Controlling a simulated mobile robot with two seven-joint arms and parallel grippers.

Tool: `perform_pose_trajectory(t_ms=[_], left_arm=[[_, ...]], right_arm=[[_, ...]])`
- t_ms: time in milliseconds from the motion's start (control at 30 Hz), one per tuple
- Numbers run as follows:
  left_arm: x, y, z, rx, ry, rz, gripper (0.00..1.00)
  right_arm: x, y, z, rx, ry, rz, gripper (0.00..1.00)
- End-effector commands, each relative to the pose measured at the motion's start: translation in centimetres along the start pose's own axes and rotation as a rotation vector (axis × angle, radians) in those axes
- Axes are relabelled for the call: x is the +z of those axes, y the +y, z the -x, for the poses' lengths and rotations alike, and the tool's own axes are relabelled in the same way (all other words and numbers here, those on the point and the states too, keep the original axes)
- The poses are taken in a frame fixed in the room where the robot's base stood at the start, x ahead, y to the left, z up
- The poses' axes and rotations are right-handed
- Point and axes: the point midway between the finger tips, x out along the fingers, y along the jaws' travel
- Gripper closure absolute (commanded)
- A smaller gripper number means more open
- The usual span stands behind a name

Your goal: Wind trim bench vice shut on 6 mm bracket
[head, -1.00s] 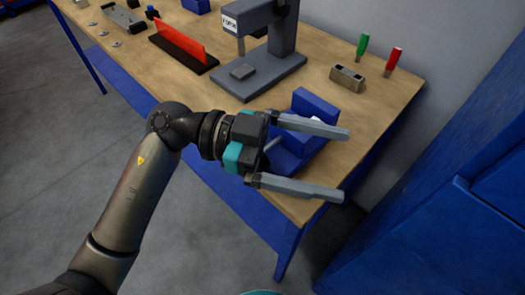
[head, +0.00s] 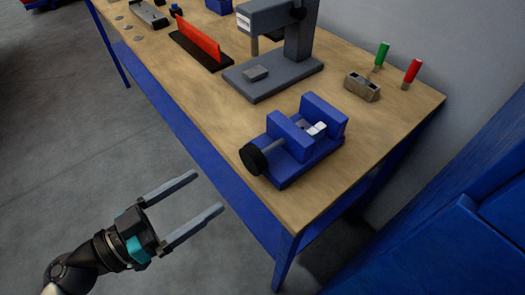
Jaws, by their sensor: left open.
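The blue bench vice (head: 290,165) stands on the workbench near its front right corner. Its round black handwheel (head: 253,159) faces the front edge, on a grey screw. A small whitish piece, seemingly the bracket (head: 318,129), sits between the two upright blue jaws. I cannot tell whether both jaws touch it. My left gripper (head: 208,191) is open and empty, off the front of the bench, to the lower left of the handwheel and apart from it. My right gripper is not in view.
The wooden workbench (head: 375,135) also holds a grey press (head: 298,45), a red plate in a black base (head: 200,40), a metal block (head: 362,87), and green (head: 381,54) and red (head: 412,72) handled tools. A blue cabinet (head: 450,230) stands at right. The floor in front is clear.

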Motion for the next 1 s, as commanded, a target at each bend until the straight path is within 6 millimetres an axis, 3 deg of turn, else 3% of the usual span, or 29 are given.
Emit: perform_pose_trajectory(t_ms=[600,800,1000], left_arm=[[-0.1,0.0,-11.2,0.003,0.007,0.001,0.0],[-0.1,0.1,-13.8,0.003,0.004,0.001,0.0],[-0.1,0.1,-14.6,0.003,0.002,0.001,0.0]], right_arm=[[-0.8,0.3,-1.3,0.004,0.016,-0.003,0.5],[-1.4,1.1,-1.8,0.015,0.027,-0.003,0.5],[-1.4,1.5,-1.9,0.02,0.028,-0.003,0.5]])
